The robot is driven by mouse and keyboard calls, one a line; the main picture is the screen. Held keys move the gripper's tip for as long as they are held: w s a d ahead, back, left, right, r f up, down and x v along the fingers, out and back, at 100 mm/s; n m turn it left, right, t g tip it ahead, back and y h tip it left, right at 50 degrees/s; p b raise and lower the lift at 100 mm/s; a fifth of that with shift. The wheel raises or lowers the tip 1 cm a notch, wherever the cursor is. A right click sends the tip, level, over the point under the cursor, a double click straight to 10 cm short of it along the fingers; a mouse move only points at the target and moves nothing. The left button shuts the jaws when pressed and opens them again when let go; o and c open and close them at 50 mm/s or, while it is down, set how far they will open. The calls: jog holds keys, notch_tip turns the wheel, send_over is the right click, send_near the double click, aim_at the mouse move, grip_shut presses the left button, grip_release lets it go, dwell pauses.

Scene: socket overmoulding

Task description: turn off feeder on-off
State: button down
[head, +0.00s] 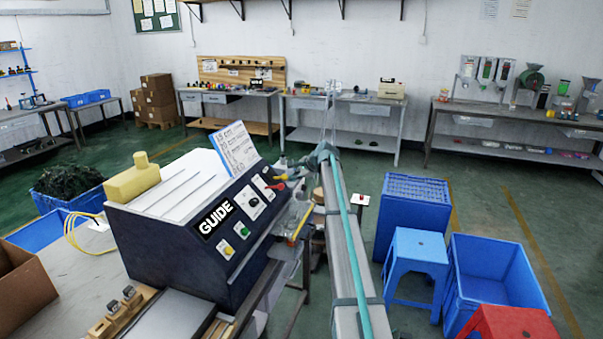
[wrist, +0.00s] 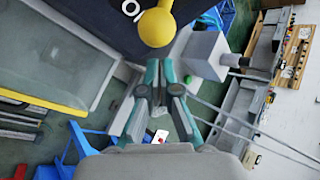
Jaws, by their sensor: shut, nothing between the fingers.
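A dark machine box (head: 175,250) with a sloped panel marked GUIDE stands at the centre left in the head view. Its panel carries a yellow button (head: 228,250), a green button (head: 242,230), a dark rotary switch (head: 253,203) and a red handle (head: 275,186). I cannot tell from a label which control is the feeder on-off. My gripper (wrist: 160,75) is shut and empty, its fingertips just below a round yellow knob (wrist: 157,28) in the wrist view. Whether they touch it is unclear. In the head view, my arm partly hides the panel's far end.
A grey box (wrist: 207,57) sits close to the right of my fingers in the wrist view. A blue crate (head: 500,275), a blue stool (head: 415,250) and a red stool (head: 510,325) stand to the right. Workbenches line the back wall.

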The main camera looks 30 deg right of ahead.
jog(key=shift+s+a+r, duration=0.25)
jog(key=shift+a+r, duration=0.05)
jog(key=shift+a, duration=0.15)
jog(key=shift+s+a+r, duration=0.25)
jog(key=shift+a, duration=0.15)
jog(key=shift+r+p, duration=0.2)
jog(key=shift+p, duration=0.25)
